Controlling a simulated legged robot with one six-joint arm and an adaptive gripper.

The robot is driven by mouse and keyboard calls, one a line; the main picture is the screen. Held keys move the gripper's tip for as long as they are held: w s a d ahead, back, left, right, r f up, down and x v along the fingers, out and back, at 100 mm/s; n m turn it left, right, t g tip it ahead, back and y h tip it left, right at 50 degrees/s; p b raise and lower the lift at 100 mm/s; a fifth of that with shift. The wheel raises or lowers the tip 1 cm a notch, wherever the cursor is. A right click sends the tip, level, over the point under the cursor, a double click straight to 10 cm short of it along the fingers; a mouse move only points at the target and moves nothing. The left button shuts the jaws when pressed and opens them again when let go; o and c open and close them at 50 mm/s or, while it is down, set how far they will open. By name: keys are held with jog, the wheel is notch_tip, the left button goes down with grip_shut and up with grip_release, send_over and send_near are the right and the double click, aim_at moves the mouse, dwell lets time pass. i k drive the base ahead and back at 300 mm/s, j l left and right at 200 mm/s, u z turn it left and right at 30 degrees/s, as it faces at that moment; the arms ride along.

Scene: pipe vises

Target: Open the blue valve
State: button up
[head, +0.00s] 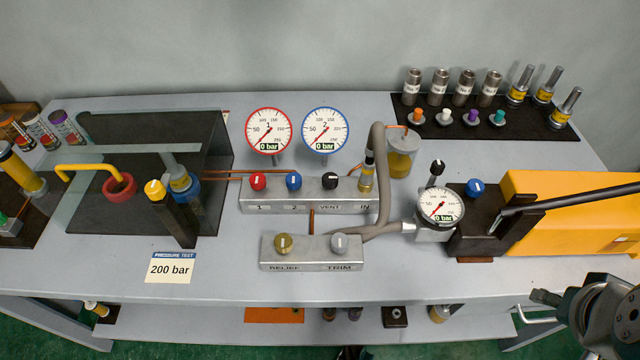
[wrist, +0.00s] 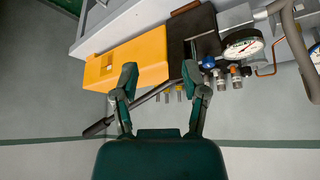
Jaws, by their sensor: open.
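Two blue knobs show in the head view. One blue knob (head: 293,181) sits on the steel manifold block (head: 338,205) above the label 2, between a red knob (head: 257,182) and a black VENT knob (head: 330,181). The other blue knob (head: 475,187) sits on the dark block of the yellow pump (head: 570,215); in the wrist view a blue knob (wrist: 208,62) shows beside the gauge. My gripper (wrist: 160,72) is open and empty, its fingers spread over the pump in the wrist view. The right finger appears beside that blue knob; their depth gap is unclear.
A black pump handle (head: 570,198) slants across the pump. A gauge (head: 440,203) and grey hose (head: 380,170) stand left of it. Two dial gauges (head: 268,130) read 0 bar. A relief/trim block (head: 312,252) sits in front. Bench space (head: 370,285) at the front is clear.

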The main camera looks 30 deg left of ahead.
aim_at(293, 180)
jog(key=u, duration=1.65)
